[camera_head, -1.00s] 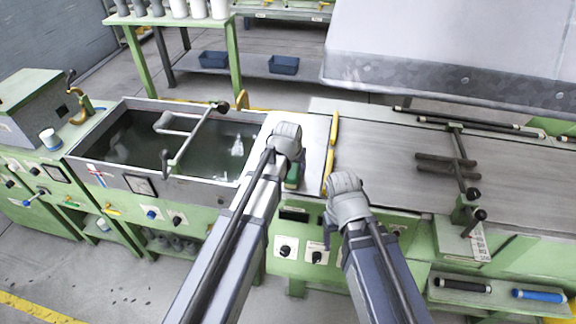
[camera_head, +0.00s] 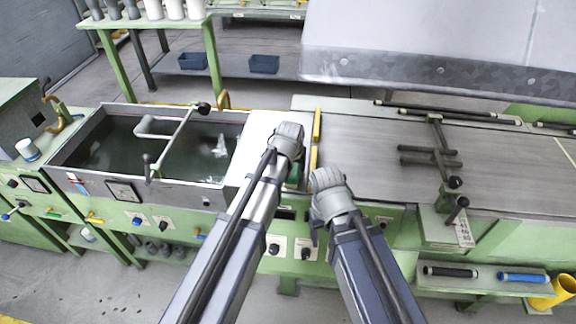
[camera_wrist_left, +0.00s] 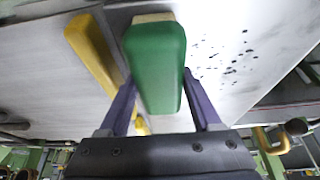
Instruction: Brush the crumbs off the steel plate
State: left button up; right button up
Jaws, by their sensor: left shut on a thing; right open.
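The steel plate (camera_head: 258,131) lies between the water tank and the long flat bed. My left gripper (camera_head: 289,140) is above the plate and is shut on a green brush (camera_wrist_left: 155,62). In the left wrist view the brush sits between both fingers, with pale bristles at its far end. I cannot tell whether the bristles touch the plate. Dark crumbs (camera_wrist_left: 232,60) are scattered on the plate to the right of the brush in that view. My right gripper (camera_head: 328,188) is open and empty in front of the bench, right of the left one.
A yellow bar (camera_head: 316,135) runs along the plate's right edge. Left is the tank (camera_head: 112,180) with a metal frame across it. The long bed (camera_head: 370,150) on the right carries a lever clamp (camera_head: 440,150). A large grey hood (camera_head: 450,45) hangs behind.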

pick_arm(q)
jog(key=shift+w+d, duration=0.1)
jog(key=shift+w, duration=1.25)
jog(key=shift+s+a+f, duration=0.1)
jog(key=shift+a, duration=1.7)
jog(key=shift+a, duration=0.15)
jog(key=shift+a, duration=1.65)
